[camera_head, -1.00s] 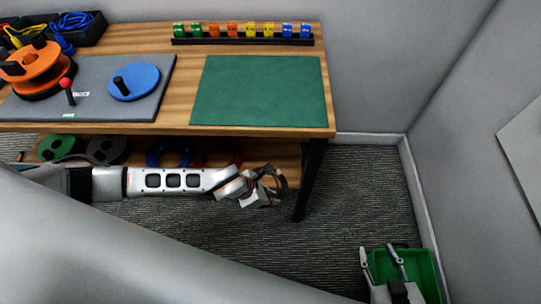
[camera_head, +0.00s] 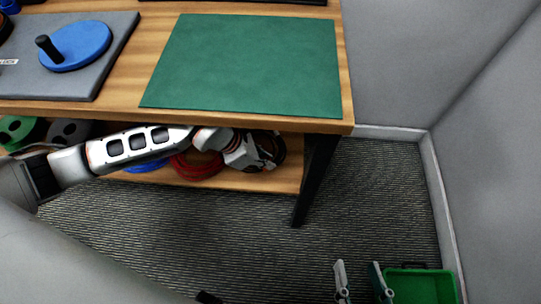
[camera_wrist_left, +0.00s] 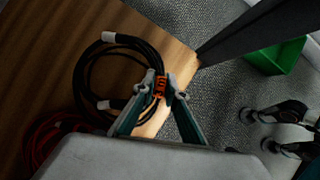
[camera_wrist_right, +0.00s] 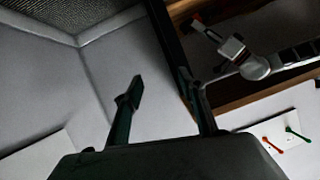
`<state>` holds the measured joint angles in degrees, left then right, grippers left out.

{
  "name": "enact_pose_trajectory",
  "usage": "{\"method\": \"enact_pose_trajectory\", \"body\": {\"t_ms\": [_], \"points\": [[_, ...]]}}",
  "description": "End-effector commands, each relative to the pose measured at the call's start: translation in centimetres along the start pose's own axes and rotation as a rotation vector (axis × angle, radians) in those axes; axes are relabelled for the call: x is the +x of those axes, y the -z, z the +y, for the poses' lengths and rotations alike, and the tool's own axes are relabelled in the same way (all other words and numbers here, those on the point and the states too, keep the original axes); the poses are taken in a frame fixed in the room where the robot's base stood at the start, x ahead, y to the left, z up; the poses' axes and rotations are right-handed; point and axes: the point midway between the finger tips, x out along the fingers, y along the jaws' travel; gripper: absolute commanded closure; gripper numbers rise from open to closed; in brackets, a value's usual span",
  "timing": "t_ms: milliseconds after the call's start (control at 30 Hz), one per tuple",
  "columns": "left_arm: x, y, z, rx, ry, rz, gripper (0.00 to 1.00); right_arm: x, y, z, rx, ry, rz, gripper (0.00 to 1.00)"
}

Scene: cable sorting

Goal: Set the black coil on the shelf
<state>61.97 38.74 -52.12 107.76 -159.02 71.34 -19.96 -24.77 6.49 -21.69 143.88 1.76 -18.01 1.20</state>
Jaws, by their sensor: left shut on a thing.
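The black coil (camera_wrist_left: 84,72) has white end sleeves and an orange tie. In the left wrist view my left gripper (camera_wrist_left: 161,92) is shut on it at the tie. The coil lies over the right end of the wooden lower shelf (camera_head: 240,181), under the table. I cannot tell whether it touches the shelf boards. In the head view the coil (camera_head: 279,150) is partly hidden behind my left gripper (camera_head: 262,152). My right gripper (camera_head: 360,270) is open and empty, low in front near the green bin.
A red coil (camera_head: 196,165) and a blue coil (camera_head: 145,167) lie on the shelf left of the black coil. A black table leg (camera_head: 315,180) stands just right of it. The tabletop with the green mat (camera_head: 245,65) is overhead. A green bin (camera_head: 425,287) is on the floor.

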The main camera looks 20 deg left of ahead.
Motion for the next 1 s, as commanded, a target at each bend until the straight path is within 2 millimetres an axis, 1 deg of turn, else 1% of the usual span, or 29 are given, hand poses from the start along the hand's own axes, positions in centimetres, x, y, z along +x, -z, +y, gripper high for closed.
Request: {"method": "enact_pose_trajectory", "body": {"t_ms": [100,267,400,500,667,867,900,933,967,1000], "points": [[0.2,-0.5,1.0,0.001,-0.002,-0.002,1.0,0.1,-0.2,-0.5,0.04,0.007,0.005,0.6],[0.3,-0.8,1.9,0.001,-0.002,-0.003,1.0,0.1,-0.5,-0.9,0.074,0.014,0.005,0.6],[2.6,0.8,1.6,-0.004,0.007,0.005,1.0,0.3,-1.6,-2.3,0.197,0.03,0.008,0.6],[3.6,1.4,1.6,-0.003,0.006,0.005,1.0,0.4,-1.8,-3.0,0.278,0.038,0.019,0.6],[3.3,0.9,1.9,0.002,-0.003,-0.002,1.0,0.4,-1.2,-3.3,0.295,0.043,0.032,0.6],[3.4,0.9,2.0,0.002,-0.003,-0.003,1.0,0.4,-1.1,-3.2,0.291,0.042,0.033,0.6],[3.5,1.0,1.9,0.001,-0.003,-0.002,0.85,0.4,-1.1,-3.2,0.29,0.042,0.032,0.6],[3.4,1.0,1.9,0.002,-0.003,-0.002,0.78,0.4,-1.2,-3.2,0.29,0.042,0.032,0.6],[3.4,1.0,1.9,0.001,-0.003,-0.002,0.71,0.4,-1.2,-3.2,0.29,0.042,0.032,0.6],[3.4,1.0,1.9,0.002,-0.002,-0.002,0.71,0.4,-1.2,-3.2,0.29,0.042,0.032,0.6]]}}
